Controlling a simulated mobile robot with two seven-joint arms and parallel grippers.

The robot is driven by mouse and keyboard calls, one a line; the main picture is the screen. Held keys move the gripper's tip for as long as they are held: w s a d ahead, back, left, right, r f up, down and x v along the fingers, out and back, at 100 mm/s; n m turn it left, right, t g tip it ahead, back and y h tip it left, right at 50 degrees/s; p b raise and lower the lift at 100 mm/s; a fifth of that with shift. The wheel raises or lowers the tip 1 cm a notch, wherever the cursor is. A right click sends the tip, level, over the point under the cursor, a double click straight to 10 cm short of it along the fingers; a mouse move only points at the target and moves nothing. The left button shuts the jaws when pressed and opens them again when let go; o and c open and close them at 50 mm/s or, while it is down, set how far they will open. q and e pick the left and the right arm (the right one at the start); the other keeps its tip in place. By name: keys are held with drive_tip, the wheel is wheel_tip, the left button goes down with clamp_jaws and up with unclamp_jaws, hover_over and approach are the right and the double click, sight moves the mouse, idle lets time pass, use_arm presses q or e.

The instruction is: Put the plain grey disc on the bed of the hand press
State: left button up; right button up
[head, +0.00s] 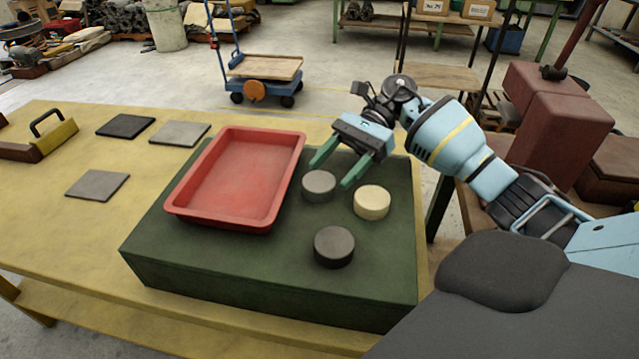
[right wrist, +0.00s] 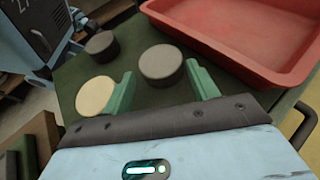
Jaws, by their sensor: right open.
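The plain grey disc (head: 319,183) lies on the dark green block, right of the red tray. In the right wrist view the grey disc (right wrist: 161,62) shows between and slightly beyond the tips of my open right gripper (right wrist: 160,76). In the head view my right gripper (head: 334,171) is just behind the disc with its green fingers spread and empty. A maroon machine (head: 560,120) with a black knob and lever at the right may be the hand press; I cannot make out its bed. My left gripper is not in view.
A cream disc (head: 371,201) and a charcoal disc (head: 334,246) sit close to the grey disc. The red tray (head: 178,210) is empty, on the green block (head: 270,295). Several flat plates and a yellow handled tool (head: 50,140) lie on the yellow table (head: 40,220).

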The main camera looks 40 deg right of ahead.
sight(320, 180)
drive_tip(key=x, duration=0.1)
drive_tip(key=p+x, duration=0.1)
drive_tip(key=x, duration=0.1)
drive_tip(key=shift+a+r, duration=0.2)
drive_tip(key=shift+a, duration=0.2)
drive_tip(key=shift+a+f, duration=0.15)
drive_tip(key=shift+a, duration=0.15)
drive_tip(key=shift+a+f, duration=0.1)
drive_tip(key=shift+f, duration=0.05)
drive_tip(key=c, duration=0.6)
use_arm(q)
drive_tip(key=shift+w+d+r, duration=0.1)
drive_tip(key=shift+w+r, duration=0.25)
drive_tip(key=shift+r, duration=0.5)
use_arm(e)
drive_tip(key=shift+c, duration=0.6)
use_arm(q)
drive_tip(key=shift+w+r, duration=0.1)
